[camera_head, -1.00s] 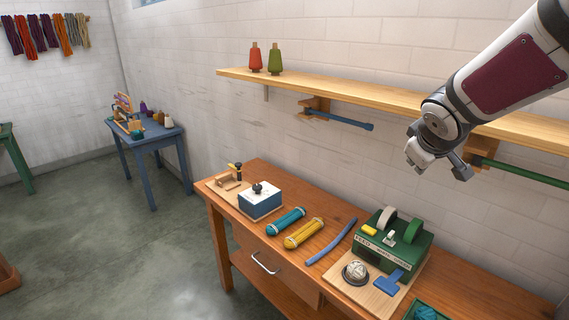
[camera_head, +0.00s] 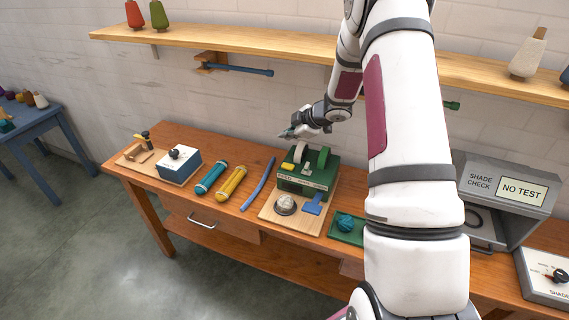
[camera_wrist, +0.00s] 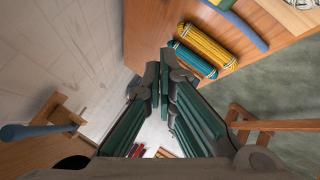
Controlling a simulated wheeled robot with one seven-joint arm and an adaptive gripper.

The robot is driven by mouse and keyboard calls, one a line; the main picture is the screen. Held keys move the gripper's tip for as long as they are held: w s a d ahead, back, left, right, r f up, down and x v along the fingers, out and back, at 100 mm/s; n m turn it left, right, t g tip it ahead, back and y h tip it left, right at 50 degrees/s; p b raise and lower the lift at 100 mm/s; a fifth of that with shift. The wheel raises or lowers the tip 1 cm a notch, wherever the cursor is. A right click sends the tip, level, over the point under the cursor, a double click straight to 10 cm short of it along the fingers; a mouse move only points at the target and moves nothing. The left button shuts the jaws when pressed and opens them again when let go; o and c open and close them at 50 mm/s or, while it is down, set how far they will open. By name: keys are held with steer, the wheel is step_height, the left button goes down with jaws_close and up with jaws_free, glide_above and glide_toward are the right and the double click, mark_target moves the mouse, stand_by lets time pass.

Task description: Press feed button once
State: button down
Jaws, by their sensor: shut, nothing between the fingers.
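The green feed machine (camera_head: 318,187) stands on a wooden board on the workbench. It has a pale label on its front, a small yellow block (camera_head: 288,167) at its top left, a white wheel (camera_head: 300,153) and a green wheel (camera_head: 323,157). In front are a pale ball in a dark round holder (camera_head: 285,204) and a blue paddle (camera_head: 313,204). I cannot tell for certain which part is the feed button. My gripper (camera_head: 287,134) is shut and empty, above and behind the machine, pointing left, touching nothing. Its fingers (camera_wrist: 165,62) also show in the wrist view.
Teal (camera_head: 211,178) and yellow (camera_head: 231,184) skeins and a blue rod (camera_head: 259,184) lie left of the machine. A green tray (camera_head: 342,237) with a teal ball and a grey shade-check box (camera_head: 520,219) stand right. A wall shelf (camera_head: 220,48) runs above the bench.

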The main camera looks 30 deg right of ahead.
mark_target(287, 167)
steer(key=shift+s+a+f, duration=0.1)
steer(key=shift+a+f, duration=0.05)
steer(key=shift+f, duration=0.25)
steer(key=shift+f+b, duration=1.2)
steer(key=shift+f, duration=3.2)
steer(key=shift+f, duration=0.4)
steer(key=shift+f, duration=0.6)
steer(key=shift+r, duration=1.05)
